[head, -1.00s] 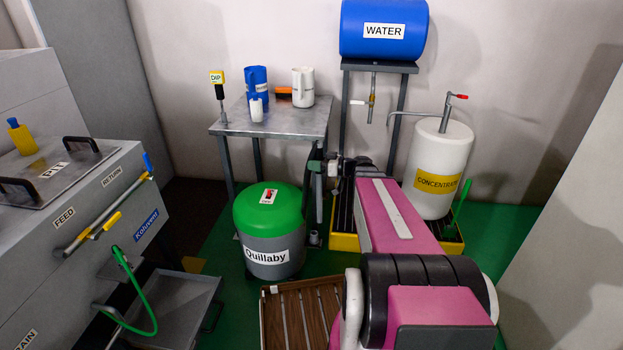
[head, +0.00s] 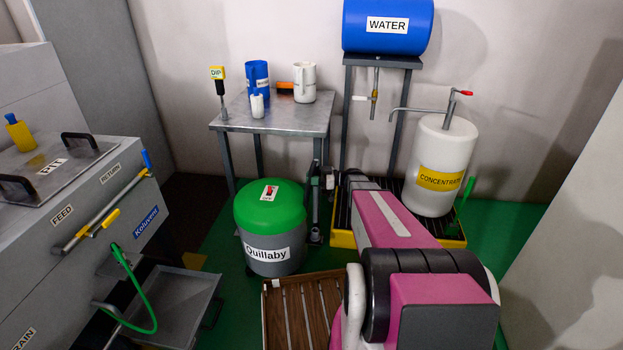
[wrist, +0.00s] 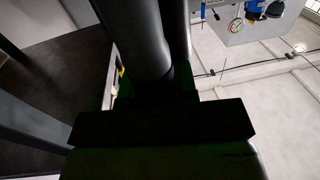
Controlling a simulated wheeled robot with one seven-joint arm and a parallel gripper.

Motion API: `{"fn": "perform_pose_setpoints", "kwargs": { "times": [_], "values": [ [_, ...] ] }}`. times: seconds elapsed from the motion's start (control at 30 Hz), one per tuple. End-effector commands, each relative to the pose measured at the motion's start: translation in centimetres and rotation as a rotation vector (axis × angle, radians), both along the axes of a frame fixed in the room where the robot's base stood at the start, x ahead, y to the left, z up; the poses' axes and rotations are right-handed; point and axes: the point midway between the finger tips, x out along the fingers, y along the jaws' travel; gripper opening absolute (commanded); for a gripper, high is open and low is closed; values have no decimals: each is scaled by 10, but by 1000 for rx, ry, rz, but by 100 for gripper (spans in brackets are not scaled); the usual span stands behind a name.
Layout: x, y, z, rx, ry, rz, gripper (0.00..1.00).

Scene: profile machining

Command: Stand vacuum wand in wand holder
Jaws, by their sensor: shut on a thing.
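In the head view my gripper (head: 328,178) is beside the metal table's right front leg, partly hidden behind my arm. It is shut on the vacuum wand, a dark upright tube (head: 314,195) to the right of the green-topped Quillaby vacuum (head: 269,225). In the wrist view the wand is a thick dark tube (wrist: 143,40) running up from my gripper (wrist: 165,95). A short grey piece (head: 315,236) shows at the foot of the wand; I cannot tell whether it is the wand holder or the wand's end.
The metal table (head: 290,118) with jugs stands behind. A yellow-edged drip tray (head: 343,240) holds the white concentrate drum (head: 440,165) at right. A wooden slatted crate (head: 272,320) is in front. The grey machine (head: 70,235) is at left.

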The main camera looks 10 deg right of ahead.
Motion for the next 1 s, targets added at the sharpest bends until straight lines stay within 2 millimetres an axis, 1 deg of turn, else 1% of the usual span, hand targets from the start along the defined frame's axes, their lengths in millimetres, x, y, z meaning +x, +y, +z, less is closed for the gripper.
{"fn": "perform_pose_setpoints", "kwargs": {
  "times": [0.17,0.63,0.77,1.0],
  "values": [
    [1,0,-9,0,0,0,3],
    [1,0,-44,0,1,-1,3],
    [0,0,-47,0,1,-1,3],
    [0,0,-48,0,0,-1,3]
  ]
}}
